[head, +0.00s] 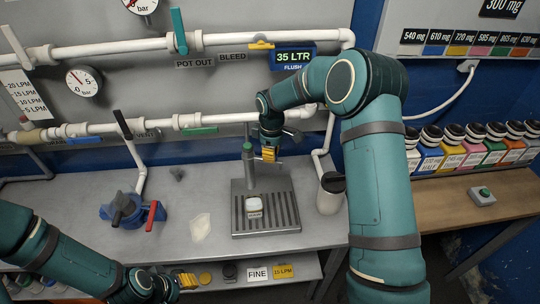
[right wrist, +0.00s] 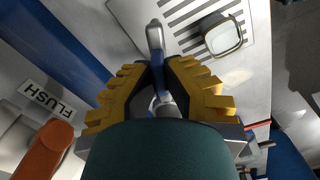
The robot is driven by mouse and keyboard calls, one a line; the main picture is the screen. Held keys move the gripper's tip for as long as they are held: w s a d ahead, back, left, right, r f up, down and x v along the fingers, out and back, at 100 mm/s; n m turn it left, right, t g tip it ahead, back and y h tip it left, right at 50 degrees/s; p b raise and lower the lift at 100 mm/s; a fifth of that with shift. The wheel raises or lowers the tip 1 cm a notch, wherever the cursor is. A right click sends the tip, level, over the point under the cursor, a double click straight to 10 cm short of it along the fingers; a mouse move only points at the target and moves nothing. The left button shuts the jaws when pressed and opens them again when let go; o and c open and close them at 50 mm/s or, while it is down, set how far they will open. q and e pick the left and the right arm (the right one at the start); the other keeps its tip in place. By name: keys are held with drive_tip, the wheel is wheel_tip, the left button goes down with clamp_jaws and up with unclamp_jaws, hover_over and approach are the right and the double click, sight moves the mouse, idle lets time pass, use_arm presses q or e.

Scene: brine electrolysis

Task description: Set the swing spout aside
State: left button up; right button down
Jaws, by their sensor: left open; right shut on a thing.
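The swing spout (right wrist: 155,38) is a grey metal tube in the right wrist view, running from between my right gripper's yellow fingers out over the slotted drip tray. My right gripper (head: 268,154) is shut on it, beside the grey post with a green top (head: 249,166); in the head view the gripper hides most of the spout. A small white-labelled jar (head: 254,208) stands upright on the drip tray (head: 288,212), and it also shows in the right wrist view (right wrist: 222,38). My left gripper (head: 187,280) is open and empty, low at the bench's front.
A blue valve body (head: 126,212) with a red handle sits on the bench at left, beside a pale patch (head: 201,227). A white canister with a dark lid (head: 330,192) stands right of the tray. Pipes (head: 110,48) cross the wall behind. Several coloured bottles (head: 452,155) line the right bench.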

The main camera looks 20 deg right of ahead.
drive_tip(key=shift+d+f, duration=0.1)
drive_tip(key=shift+f, duration=0.05)
idle(0.3)
drive_tip(key=c, duration=1)
unclamp_jaws()
wheel_tip(320, 180, up, 12)
drive_tip(key=shift+r, duration=0.1)
